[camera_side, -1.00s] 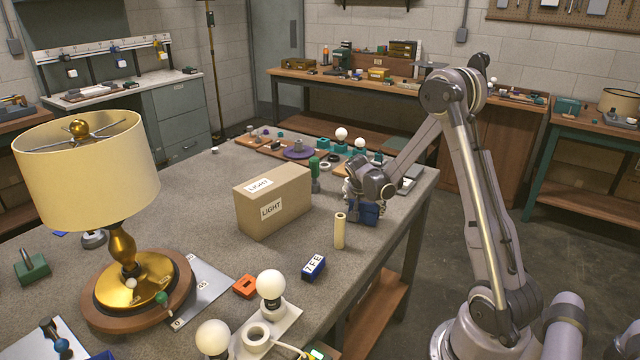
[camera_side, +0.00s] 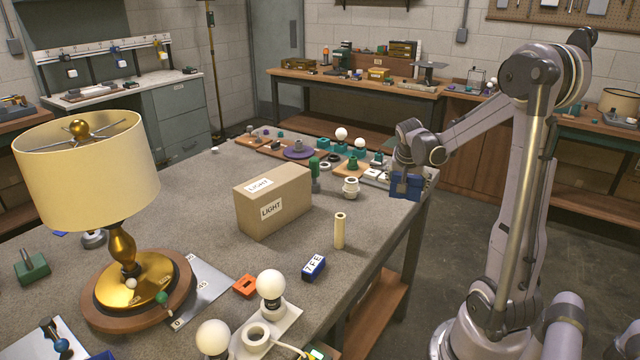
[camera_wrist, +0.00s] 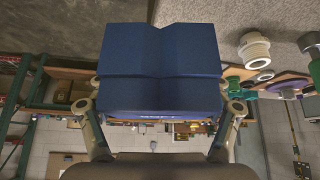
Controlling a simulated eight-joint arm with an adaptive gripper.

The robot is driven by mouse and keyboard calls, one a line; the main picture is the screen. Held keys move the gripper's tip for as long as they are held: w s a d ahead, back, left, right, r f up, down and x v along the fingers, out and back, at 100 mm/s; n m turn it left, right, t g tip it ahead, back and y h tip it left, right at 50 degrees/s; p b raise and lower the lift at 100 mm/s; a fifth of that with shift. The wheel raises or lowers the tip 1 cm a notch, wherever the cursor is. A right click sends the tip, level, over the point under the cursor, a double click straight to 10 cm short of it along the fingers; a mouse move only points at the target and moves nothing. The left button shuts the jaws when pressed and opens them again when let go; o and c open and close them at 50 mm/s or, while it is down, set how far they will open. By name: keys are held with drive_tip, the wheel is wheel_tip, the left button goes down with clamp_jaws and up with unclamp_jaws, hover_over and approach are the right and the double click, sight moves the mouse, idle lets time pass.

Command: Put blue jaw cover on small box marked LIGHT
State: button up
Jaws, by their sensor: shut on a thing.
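The blue jaw cover (camera_side: 406,186) is a dark blue block with a V-shaped groove. My gripper (camera_side: 408,170) is shut on it and holds it by the table's right edge. In the wrist view the blue jaw cover (camera_wrist: 160,65) fills the middle, between the two fingers of my gripper (camera_wrist: 160,110). The small box marked LIGHT (camera_side: 290,207) is a closed brown carton with white labels on its top and front. It stands on the table left of my gripper, and its top is bare apart from the label.
A lamp (camera_side: 90,190) stands at left, with bulbs (camera_side: 271,284) in front.

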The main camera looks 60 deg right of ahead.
drive_tip(key=w+a+r+n+t+y, duration=0.1)
drive_tip(key=w+a+r+n+t, duration=0.1)
drive_tip(key=w+a+r+n, duration=0.45)
drive_tip(key=w+a+r+n+t+y, duration=0.1)
drive_tip(key=w+r, duration=0.2)
drive_tip(key=w, duration=0.7)
drive_tip(key=w+a+r+n+t+y, duration=0.25)
drive_tip(key=w+r+n, duration=0.2)
drive_tip(key=w, duration=0.45)
drive_tip(key=m, duration=0.1)
hover_over(270, 176)
drive_tip(key=shift+g+h, duration=0.35)
wheel_tip(270, 176, down, 6)
drive_tip(key=shift+w+d+f, duration=0.1)
drive_tip(key=shift+f, duration=2.1)
drive_tip(key=o, duration=1.1)
drive_tip(key=shift+f, duration=0.1)
drive_tip(key=shift+o, duration=0.2)
